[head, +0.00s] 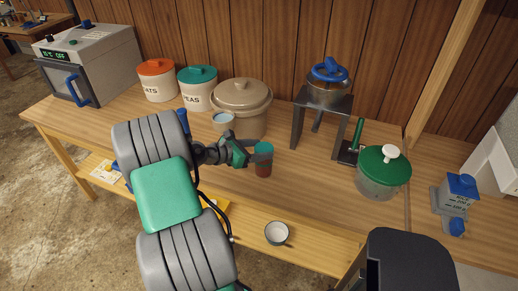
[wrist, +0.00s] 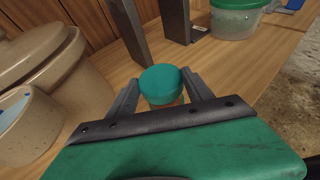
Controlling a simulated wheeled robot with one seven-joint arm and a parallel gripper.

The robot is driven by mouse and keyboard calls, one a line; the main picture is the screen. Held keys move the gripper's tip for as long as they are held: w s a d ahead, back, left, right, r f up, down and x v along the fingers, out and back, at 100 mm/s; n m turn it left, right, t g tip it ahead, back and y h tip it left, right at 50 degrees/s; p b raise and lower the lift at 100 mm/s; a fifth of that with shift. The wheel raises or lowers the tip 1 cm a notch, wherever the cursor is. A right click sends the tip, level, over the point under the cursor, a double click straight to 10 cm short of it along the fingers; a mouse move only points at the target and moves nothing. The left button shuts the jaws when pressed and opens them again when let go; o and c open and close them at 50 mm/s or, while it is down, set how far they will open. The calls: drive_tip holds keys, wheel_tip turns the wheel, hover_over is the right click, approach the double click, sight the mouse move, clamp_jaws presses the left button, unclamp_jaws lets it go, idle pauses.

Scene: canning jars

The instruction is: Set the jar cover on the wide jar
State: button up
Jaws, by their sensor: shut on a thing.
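The teal jar cover (head: 263,148) is between the fingers of my gripper (head: 258,158), which is shut on it. In the wrist view the round teal cover (wrist: 162,82) shows between the two grey fingertips (wrist: 162,88). A reddish jar (head: 263,171) stands upright on the bench directly below the cover, and its orange side shows under the cover in the wrist view. I cannot tell whether the cover rests on the jar rim or is just above it. A finger hides the join. Which jar counts as the wide one is not clear.
A green-lidded pot (head: 383,170) is right, a white cup (head: 277,233) in front.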

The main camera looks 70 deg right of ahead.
drive_tip(key=shift+f, duration=0.45)
drive_tip(key=o, duration=1.4)
drive_tip(key=v, duration=0.7)
drive_tip(key=shift+w+a+r, duration=0.2)
drive_tip(key=shift+a, duration=0.1)
